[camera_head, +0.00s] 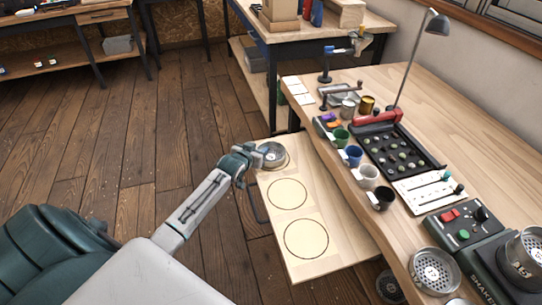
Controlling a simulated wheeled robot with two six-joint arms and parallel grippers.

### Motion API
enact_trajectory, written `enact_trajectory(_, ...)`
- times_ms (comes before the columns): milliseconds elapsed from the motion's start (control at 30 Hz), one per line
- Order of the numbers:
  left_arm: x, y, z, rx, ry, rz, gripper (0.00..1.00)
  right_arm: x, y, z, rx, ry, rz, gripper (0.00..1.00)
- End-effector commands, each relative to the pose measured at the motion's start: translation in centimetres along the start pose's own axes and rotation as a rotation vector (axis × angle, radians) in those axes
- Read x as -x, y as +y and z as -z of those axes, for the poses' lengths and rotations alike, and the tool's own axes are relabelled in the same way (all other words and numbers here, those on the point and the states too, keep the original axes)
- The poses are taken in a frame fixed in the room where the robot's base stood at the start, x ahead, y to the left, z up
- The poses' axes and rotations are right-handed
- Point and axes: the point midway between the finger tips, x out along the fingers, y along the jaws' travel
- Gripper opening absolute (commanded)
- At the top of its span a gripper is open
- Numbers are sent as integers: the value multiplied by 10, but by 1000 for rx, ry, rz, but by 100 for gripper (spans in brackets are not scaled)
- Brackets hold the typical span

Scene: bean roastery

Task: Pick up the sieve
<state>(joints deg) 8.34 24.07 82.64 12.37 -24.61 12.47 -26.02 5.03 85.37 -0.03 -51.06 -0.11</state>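A round metal sieve (271,154) sits over the far circle of the pale wooden pull-out board (290,252). My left gripper (247,156) is at the sieve's left edge; its fingers are too small and too hidden to tell whether they are open or shut on the rim. Another round metal sieve (434,270) lies on the workbench at the lower right. A sieve (524,251) is on the shaker machine at the right edge. My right gripper is not in view.
Two marked circles on the board are empty. The workbench (449,102) on the right holds several small cups, a black tray (394,150) of knobs, a white slider panel (428,188) and a desk lamp (437,22). The wooden floor at left is open.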

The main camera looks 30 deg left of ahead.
Motion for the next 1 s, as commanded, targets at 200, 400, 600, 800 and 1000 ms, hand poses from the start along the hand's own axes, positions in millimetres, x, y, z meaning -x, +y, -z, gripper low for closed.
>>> enact_trajectory(200,-12,0,0,-1,-1,0,38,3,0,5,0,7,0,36)
enact_trajectory(400,-12,0,0,-2,0,0,30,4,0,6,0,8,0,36)
enact_trajectory(600,-12,0,0,-2,0,0,0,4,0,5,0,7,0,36)
enact_trajectory(800,-12,0,0,-2,0,0,0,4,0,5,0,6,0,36)
enact_trajectory(1000,-10,0,5,-2,2,0,0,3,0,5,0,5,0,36)
